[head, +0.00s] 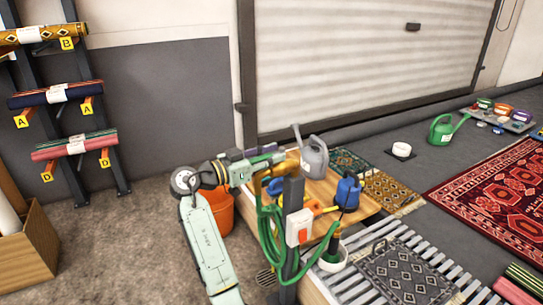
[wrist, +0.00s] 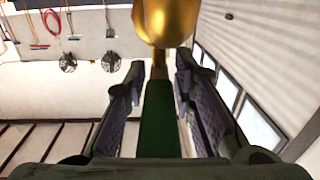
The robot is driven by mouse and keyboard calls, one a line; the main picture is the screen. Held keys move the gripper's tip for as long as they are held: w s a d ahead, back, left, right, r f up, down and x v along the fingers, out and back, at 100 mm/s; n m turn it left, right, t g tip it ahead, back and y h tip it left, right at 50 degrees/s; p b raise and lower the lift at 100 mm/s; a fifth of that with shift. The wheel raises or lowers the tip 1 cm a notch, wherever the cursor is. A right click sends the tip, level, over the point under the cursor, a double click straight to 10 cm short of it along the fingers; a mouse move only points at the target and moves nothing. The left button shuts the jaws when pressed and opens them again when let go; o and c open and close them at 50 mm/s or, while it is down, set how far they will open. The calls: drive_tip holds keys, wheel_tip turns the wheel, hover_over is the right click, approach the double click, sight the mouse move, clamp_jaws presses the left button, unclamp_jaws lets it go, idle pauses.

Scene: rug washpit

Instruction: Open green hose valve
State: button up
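The green valve lever (wrist: 160,125) shows in the wrist view as a long flat green bar below a brass valve body (wrist: 160,18). My gripper (wrist: 160,66) is open, with one finger on each side of the lever. In the head view my gripper (head: 263,166) is at the brass fitting (head: 291,162) near the top of a dark post (head: 292,192). My gripper hides the lever there. A green hose (head: 265,225) hangs in loops below the fitting.
A white box with a red switch (head: 299,227) is on the post. An orange bucket (head: 219,211) stands beside my arm. A grey watering can (head: 313,157) and a blue container (head: 347,192) stand close behind the post. A slatted platform (head: 345,285) lies at right.

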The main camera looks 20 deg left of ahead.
drive_tip(key=shift+o, duration=1.4)
drive_tip(key=shift+r, duration=0.1)
drive_tip(key=shift+s, duration=0.15)
drive_tip(key=v, duration=1.1)
drive_tip(key=shift+s+a, duration=0.25)
drive_tip(key=shift+a, duration=0.05)
